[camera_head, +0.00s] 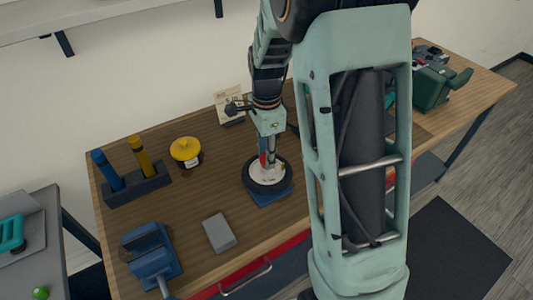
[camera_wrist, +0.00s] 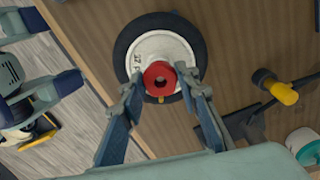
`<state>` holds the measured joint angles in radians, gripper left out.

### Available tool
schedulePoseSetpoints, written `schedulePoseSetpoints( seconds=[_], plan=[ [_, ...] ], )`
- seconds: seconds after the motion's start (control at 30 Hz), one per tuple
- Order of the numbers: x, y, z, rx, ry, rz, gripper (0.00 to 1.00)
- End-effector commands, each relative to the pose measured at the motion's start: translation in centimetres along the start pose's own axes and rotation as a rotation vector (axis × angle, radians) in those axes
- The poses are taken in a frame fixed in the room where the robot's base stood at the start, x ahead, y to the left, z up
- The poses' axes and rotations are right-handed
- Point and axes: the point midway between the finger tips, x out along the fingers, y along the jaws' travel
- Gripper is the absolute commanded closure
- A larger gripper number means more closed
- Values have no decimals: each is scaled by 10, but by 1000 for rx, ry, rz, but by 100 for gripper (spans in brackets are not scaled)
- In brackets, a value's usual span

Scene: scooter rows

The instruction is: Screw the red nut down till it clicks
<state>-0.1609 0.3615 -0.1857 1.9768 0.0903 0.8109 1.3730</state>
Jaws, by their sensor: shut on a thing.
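The red nut (camera_wrist: 160,78) is a ring with a dark central hole, over the white hub of a wheel (camera_wrist: 125,52) with a black tyre. My gripper (camera_wrist: 163,86) has one finger on each side of the nut and is shut on it. In the head view, my gripper (camera_head: 268,152) points down over the wheel (camera_head: 285,183), which lies flat on a blue base (camera_head: 272,199). A little of the red nut (camera_head: 263,160) shows between the fingers. The thread under the nut is hidden.
On the wooden bench (camera_head: 195,270) stand a dark holder with blue and yellow cylinders (camera_head: 138,188), a yellow-topped round item (camera_head: 185,149), a grey block (camera_head: 219,233) and a blue vise-like tool (camera_head: 150,252). A green machine (camera_head: 438,86) stands far right.

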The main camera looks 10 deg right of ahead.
Motion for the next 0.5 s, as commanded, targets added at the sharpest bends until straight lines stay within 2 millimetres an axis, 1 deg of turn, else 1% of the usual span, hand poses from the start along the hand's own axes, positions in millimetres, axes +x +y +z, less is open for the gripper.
schedulePoseSetpoints(
  seconds=[0.03,0.07,0.2,0.5],
  plan=[
    [0,0,0,0,0,0,90],
    [0,0,0,0,0,0,94],
    [-1,0,0,34,0,0,94],
    [-3,0,1,344,0,2,94]
  ],
)
